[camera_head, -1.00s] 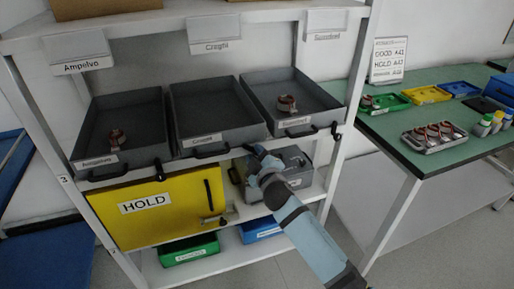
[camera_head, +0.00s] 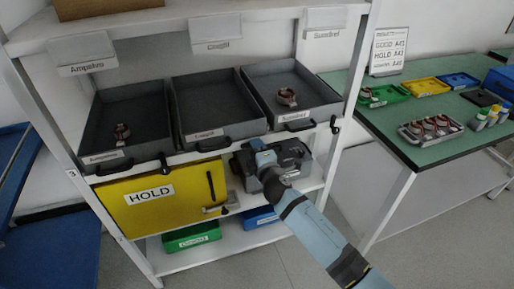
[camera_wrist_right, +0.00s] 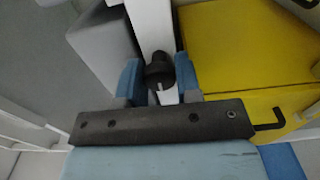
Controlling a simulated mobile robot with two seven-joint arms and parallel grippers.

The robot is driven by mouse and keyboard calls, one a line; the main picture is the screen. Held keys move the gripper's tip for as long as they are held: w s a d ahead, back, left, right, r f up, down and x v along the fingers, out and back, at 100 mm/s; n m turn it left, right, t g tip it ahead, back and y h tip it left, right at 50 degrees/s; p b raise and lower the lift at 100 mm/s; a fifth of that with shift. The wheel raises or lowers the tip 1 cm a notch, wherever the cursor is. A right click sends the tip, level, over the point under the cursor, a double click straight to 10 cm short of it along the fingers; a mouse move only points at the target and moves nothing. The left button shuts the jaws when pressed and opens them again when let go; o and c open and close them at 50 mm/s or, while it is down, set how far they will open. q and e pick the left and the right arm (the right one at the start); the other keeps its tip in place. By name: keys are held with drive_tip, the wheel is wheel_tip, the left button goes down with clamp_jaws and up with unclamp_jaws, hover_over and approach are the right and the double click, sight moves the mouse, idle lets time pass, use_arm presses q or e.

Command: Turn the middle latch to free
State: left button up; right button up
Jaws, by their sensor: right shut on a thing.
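The middle latch (camera_wrist_right: 158,72) is a small black knob with a pale mark on the shelf's white front rail. In the wrist view it sits between the two blue fingers of my right gripper (camera_wrist_right: 158,80), which is shut on it. In the head view my right gripper (camera_head: 257,148) is at the rail below the middle and right trays and hides this latch. A left latch (camera_head: 163,161) and a right latch (camera_head: 334,124) show as black pieces on the same rail. My left gripper is not in view.
Above the rail stand a left tray (camera_head: 141,102), an empty middle tray (camera_head: 187,108) and a right tray (camera_head: 262,78). Below are a yellow HOLD panel (camera_head: 180,190) and a grey box (camera_head: 296,151). A green table (camera_head: 420,155) with bins stands at right.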

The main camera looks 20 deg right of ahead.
drive_tip(key=shift+r, duration=0.15)
idle(0.3)
drive_tip(key=o, duration=0.9)
drive_tip(key=shift+w, duration=0.1)
drive_tip(key=s, duration=1.4)
drive_tip(key=shift+d, duration=0.25)
